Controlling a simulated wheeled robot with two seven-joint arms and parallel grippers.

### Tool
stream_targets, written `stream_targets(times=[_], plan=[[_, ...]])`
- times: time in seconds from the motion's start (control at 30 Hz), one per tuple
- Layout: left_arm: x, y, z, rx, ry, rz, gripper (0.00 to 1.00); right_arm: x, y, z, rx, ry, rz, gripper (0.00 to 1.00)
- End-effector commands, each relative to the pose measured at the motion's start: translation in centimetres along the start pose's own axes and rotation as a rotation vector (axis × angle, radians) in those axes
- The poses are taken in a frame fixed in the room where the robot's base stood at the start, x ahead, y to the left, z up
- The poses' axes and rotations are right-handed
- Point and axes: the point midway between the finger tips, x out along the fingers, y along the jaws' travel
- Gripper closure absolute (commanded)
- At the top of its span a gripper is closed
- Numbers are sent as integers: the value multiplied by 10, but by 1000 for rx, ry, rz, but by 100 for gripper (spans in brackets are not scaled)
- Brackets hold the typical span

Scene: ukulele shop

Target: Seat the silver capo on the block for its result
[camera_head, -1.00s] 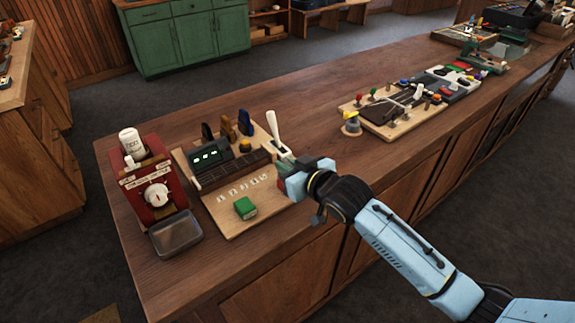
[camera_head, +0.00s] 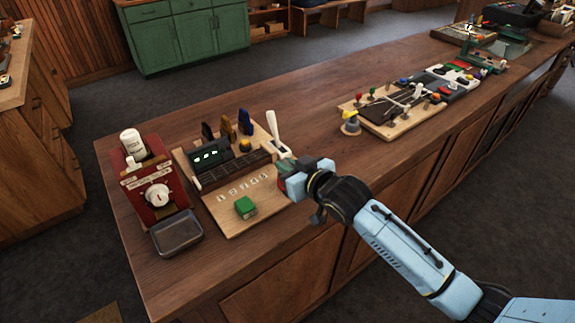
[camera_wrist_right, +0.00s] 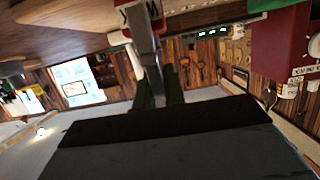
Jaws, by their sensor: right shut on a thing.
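My right gripper (camera_head: 286,172) is at the right edge of a wooden board (camera_head: 232,222) on the counter, beside the foot of a cream lever (camera_head: 276,131). In the right wrist view it is shut on a grey metallic piece (camera_wrist_right: 149,58), which looks like the silver capo; the head view mostly hides it. The dark fretted block (camera_head: 232,172) lies across the board, left of the gripper. Behind it a display (camera_head: 208,157) shows green digits. Black (camera_head: 207,131), brown (camera_head: 228,129) and blue (camera_head: 245,123) capos stand at the board's back. My left gripper is out of view.
A green block (camera_head: 246,207) sits on the board's front part. A red machine (camera_head: 148,184) with a white dial and a grey tray (camera_head: 176,234) stand to the left. A yellow-topped post (camera_head: 351,122) and another tool board (camera_head: 393,113) are to the right. Bare counter lies between.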

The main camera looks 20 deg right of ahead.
Motion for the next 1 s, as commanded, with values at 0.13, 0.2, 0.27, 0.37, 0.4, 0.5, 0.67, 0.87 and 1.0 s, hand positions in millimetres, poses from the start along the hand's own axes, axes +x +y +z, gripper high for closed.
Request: stream_targets(times=[0.13,0.2,0.27,0.37,0.4,0.5,0.67,0.87,1.0], plan=[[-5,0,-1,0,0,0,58,0,0,-1,1,0,0,100],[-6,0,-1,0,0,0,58,0,0,-1,0,0,0,100],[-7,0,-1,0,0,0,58,0,0,-1,0,1,0,100],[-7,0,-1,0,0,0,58,0,0,0,0,1,0,100],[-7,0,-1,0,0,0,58,0,0,0,0,1,0,100],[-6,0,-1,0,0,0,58,0,0,0,0,1,0,100],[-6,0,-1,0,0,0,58,0,0,1,0,0,0,100],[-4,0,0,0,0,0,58,2,0,4,0,0,0,100],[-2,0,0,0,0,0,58,2,0,7,0,0,0,100]])
